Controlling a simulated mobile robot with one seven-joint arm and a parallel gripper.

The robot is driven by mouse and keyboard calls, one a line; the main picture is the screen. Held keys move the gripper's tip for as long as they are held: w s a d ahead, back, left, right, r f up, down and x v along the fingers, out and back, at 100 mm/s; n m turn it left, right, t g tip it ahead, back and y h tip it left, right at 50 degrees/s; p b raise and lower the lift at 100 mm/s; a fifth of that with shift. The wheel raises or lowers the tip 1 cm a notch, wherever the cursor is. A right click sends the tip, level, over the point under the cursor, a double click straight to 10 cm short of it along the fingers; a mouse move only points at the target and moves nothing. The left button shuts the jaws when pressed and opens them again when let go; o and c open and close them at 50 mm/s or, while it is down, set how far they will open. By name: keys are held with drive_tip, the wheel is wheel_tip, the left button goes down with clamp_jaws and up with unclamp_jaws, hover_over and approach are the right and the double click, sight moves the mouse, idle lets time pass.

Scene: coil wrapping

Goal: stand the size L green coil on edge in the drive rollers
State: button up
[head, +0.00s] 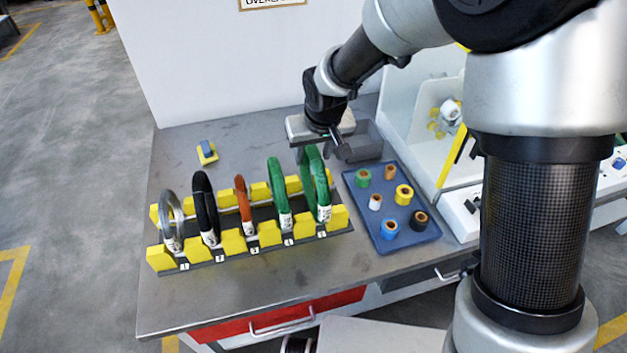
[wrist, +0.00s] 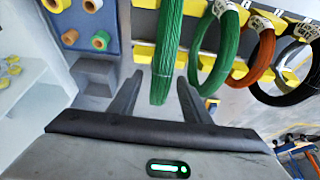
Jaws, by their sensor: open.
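Two green coils stand on edge in the rack, one in slot 5 (head: 318,183) and one in slot 4 (head: 279,188). Their tags are too small to read, so I cannot tell which is size L. My gripper (head: 322,150) is over the far side of the slot 5 coil, with its jaws open. In the wrist view, the slot 5 coil (wrist: 168,45) hangs between the two spread fingers of my gripper (wrist: 158,80), with space on both sides. The drive rollers are not clearly seen; a white machine (head: 410,80) stands at the right, partly behind my arm.
The yellow-and-grey rack (head: 160,257) also holds a clear, a black and an orange coil. A blue tray (head: 405,225) with several small spools lies to its right. A grey bin (head: 365,142) stands behind. The left table top is mostly clear.

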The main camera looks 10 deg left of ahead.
clamp_jaws()
idle(0.3)
idle(0.9)
drive_tip(key=shift+w+r, duration=0.1)
drive_tip(key=shift+r, duration=0.05)
